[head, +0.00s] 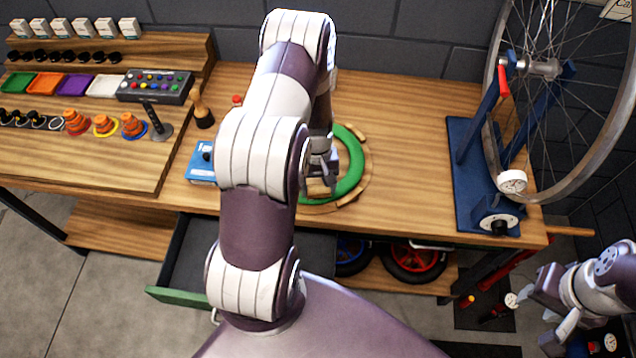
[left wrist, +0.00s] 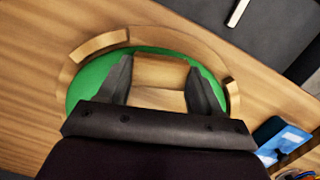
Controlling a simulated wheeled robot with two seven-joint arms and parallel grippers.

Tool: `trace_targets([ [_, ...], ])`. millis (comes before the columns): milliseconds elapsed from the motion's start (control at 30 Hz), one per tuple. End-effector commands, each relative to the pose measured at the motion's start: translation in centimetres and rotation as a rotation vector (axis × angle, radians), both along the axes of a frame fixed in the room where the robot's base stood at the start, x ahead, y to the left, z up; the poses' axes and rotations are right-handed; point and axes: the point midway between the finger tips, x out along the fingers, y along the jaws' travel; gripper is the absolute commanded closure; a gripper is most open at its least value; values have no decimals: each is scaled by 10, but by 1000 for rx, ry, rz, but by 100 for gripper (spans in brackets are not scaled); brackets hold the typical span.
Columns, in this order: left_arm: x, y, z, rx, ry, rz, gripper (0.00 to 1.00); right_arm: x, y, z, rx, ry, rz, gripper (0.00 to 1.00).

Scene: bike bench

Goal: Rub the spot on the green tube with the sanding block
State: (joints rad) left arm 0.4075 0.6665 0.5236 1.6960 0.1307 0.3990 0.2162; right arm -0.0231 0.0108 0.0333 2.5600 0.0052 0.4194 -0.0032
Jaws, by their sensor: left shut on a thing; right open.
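The green tube (head: 352,160) is a ring lying in a round wooden holder (head: 366,170) on the bench; it also shows in the left wrist view (left wrist: 90,82). My left gripper (head: 318,178) is over the ring's near left part, shut on the wooden sanding block (left wrist: 160,72). The block (head: 319,189) is at the tube; I cannot tell whether they touch. No spot shows on the visible tube; the arm, gripper and block hide part of it. My right gripper (head: 543,312) is open and empty, low at the right, off the bench.
A blue box (head: 201,163) stands left of the holder. A wheel in a blue truing stand (head: 475,175) stands at the right. An open drawer (head: 180,285) juts out below the front edge. The bench (head: 415,130) between holder and stand is clear.

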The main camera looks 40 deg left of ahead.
Motion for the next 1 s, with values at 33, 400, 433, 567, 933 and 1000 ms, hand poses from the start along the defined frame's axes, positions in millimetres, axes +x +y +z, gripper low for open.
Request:
trace_targets([
  [33, 0, 0, -1, 0, 0, 0, 64, 0, 0, -1, 0, 0, 0, 57],
  [400, 5, -5, -1, 1, -1, 0, 64, 0, 0, 0, 0, 0, 0, 57],
  [433, 6, -6, 0, 1, -1, 0, 64, 0, 0, 0, 0, 0, 0, 57],
  [567, 10, -10, 0, 0, -2, -1, 64, 0, 0, 1, 0, 0, 0, 57],
  [933, 9, -9, 0, 0, 0, 1, 64, 0, 0, 1, 0, 0, 0, 57],
  [1000, 7, -7, 0, 0, 0, 2, 64, 0, 0, 1, 0, 0, 0, 57],
])
